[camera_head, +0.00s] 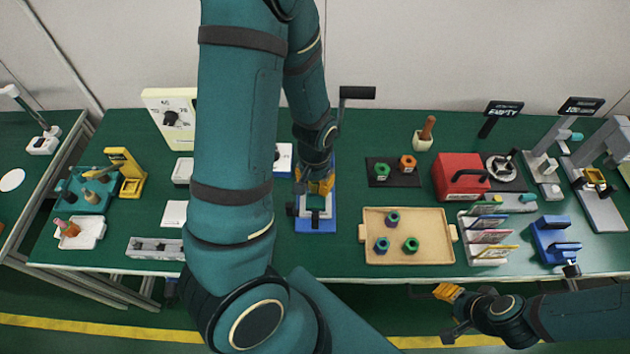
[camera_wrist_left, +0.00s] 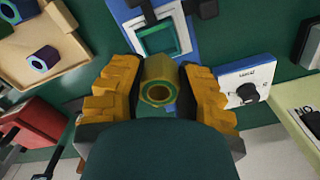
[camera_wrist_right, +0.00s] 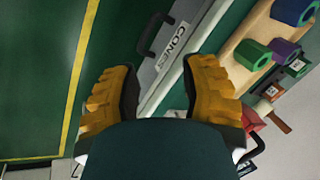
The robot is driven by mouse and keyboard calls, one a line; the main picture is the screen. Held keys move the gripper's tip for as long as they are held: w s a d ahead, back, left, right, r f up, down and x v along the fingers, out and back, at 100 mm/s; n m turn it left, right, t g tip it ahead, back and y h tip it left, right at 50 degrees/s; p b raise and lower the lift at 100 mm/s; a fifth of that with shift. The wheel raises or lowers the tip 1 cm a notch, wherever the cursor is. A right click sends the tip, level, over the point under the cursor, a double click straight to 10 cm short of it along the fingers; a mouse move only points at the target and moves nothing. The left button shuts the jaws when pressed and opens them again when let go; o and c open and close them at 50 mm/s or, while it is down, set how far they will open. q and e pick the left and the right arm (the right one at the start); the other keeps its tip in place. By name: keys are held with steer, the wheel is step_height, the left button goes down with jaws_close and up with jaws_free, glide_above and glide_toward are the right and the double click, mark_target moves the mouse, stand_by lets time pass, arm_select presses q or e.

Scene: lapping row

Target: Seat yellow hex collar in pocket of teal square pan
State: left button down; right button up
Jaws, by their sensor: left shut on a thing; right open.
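The yellow hex collar (camera_wrist_left: 158,78) is between the orange fingers of my left gripper (camera_wrist_left: 160,95) in the left wrist view, its bore facing the camera. In the head view my left gripper (camera_head: 318,186) is over the back part of a blue fixture (camera_head: 316,227), and the collar cannot be made out there.
A tan tray (camera_head: 375,255) with several hex collars is right of the fixture. A dark mat (camera_head: 394,182) with green and orange collars lies behind it. A red box (camera_head: 460,176) and a card rack (camera_head: 486,240) stand further right. My left arm hides the table's left middle.

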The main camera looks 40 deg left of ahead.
arm_select(q)
steer(key=b, duration=0.4)
glide_above(315, 204)
steer(key=shift+f, duration=2.35)
arm_select(e)
steer(key=shift+s+a+f, duration=0.1)
steer(key=shift+s+f, duration=0.1)
steer(key=shift+f, duration=0.45)
steer(key=shift+s+d+f, duration=0.1)
steer(key=shift+s+f, duration=0.15)
steer(key=shift+f, duration=0.45)
steer(key=shift+s+a+f, duration=0.1)
steer(key=shift+s+f, duration=0.1)
steer(key=shift+f, duration=0.45)
arm_select(q)
steer(key=shift+p, duration=0.3)
steer(key=shift+f+b, duration=1.05)
steer(key=shift+f, duration=0.25)
arm_select(e)
steer(key=shift+f, duration=1)
arm_select(q)
steer(key=c, duration=0.7)
jaws_free()
steer(key=shift+o, duration=0.2)
step_height(315, 204, up, 12)
steer(key=shift+r, duration=0.1)
